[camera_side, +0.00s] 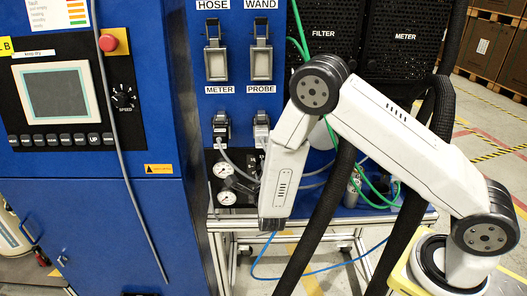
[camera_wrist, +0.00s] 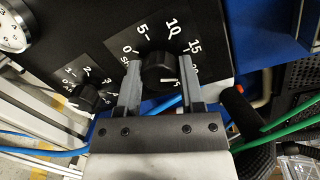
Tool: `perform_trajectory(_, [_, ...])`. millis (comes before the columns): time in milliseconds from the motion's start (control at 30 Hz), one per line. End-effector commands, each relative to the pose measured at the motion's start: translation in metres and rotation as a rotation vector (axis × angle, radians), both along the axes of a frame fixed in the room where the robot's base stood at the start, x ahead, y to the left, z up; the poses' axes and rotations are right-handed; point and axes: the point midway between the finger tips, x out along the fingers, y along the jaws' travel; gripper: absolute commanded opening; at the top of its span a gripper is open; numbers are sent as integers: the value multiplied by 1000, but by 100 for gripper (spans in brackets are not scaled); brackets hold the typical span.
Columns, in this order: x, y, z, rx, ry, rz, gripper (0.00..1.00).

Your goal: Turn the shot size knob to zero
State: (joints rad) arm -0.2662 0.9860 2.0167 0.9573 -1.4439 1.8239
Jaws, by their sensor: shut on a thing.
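The shot size knob (camera_wrist: 158,76) is a round black knob on a black panel in the wrist view. A white scale with 0, 5, 10, 15 and more runs around it. Its label is mostly hidden behind a finger. A white mark on the knob points toward the lower right, on the high-number side, away from the 0 at upper left. My gripper (camera_wrist: 160,66) has its two grey fingers shut on the knob, one on each side. In the side view my arm hides the knob and most of my gripper.
A smaller black knob (camera_wrist: 88,97) with its own scale sits left of my gripper. Pressure gauges (camera_side: 225,184) are on the panel's left. Blue (camera_wrist: 40,149) and green (camera_wrist: 290,124) hoses pass close by. A black corrugated hose (camera_side: 326,200) hangs near my arm.

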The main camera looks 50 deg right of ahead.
Motion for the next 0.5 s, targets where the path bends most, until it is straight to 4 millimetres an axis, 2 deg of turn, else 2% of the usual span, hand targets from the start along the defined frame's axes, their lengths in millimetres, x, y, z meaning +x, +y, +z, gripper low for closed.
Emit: perform_trajectory(500, [0,0,0,-347,348,-2,0])
